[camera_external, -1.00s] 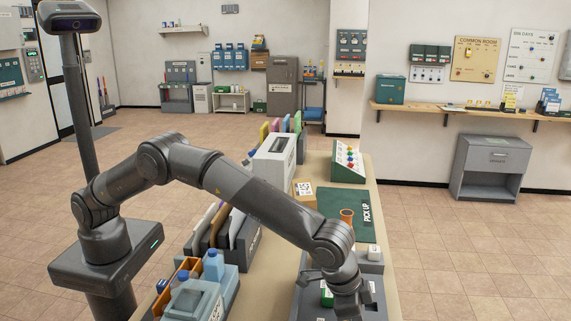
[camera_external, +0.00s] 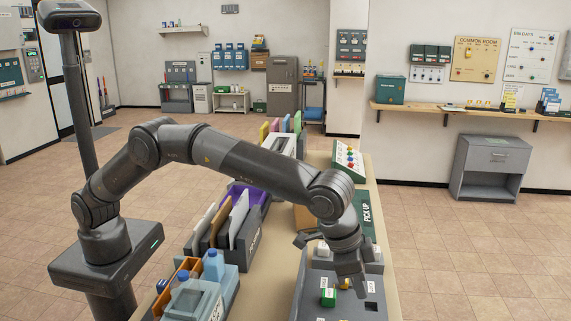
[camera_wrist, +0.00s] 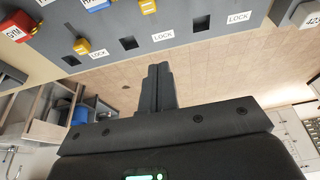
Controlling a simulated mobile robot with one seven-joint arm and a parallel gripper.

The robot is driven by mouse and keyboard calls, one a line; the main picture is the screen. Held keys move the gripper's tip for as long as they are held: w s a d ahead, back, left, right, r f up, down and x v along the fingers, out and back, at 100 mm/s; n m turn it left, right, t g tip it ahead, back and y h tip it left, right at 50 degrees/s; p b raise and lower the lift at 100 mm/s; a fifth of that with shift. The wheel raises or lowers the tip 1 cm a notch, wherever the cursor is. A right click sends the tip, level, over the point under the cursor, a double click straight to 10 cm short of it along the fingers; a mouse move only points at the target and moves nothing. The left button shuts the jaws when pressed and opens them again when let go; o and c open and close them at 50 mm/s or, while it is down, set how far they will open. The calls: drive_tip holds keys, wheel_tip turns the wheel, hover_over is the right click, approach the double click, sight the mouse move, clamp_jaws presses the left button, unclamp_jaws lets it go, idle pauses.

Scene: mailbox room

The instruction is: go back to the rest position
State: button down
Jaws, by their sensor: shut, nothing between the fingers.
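My gripper (camera_external: 357,292) hangs from the arm over the grey panel (camera_external: 374,284) on the long table. In the wrist view my gripper (camera_wrist: 158,70) shows its two dark fingers together, with nothing between them. The grey panel (camera_wrist: 180,22) there has square holes, LOCK labels and several coloured blocks, and the fingertips appear clear of it. My arm is bent, with its elbow high and its forearm stretched out over the table.
A green-tagged block (camera_external: 328,298) sits on the panel. A holder with upright folders (camera_external: 238,222), a blue-grey bin (camera_external: 196,300) and a sloped button box (camera_external: 348,158) share the table. A grey cabinet (camera_external: 492,167) stands right; the tiled floor between is clear.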

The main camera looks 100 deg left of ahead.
idle(0.3)
drive_tip(key=s+a+r, duration=0.8)
drive_tip(key=s+r, duration=0.1)
drive_tip(key=s, duration=0.3)
drive_tip(key=s+a+r, duration=0.8)
drive_tip(key=s+r, duration=0.1)
drive_tip(key=s, duration=0.2)
drive_tip(key=s+a+f, duration=0.2)
drive_tip(key=s, duration=0.8)
drive_tip(key=s+a+f+t, duration=0.1)
drive_tip(key=s+a+f, duration=0.1)
drive_tip(key=s, duration=0.8)
drive_tip(key=s+a+f, duration=0.2)
drive_tip(key=s+f, duration=0.2)
drive_tip(key=s, duration=0.6)
drive_tip(key=shift+s+a+f+t, duration=0.15)
drive_tip(key=shift+s+a+t, duration=0.05)
drive_tip(key=shift+a+t, duration=0.1)
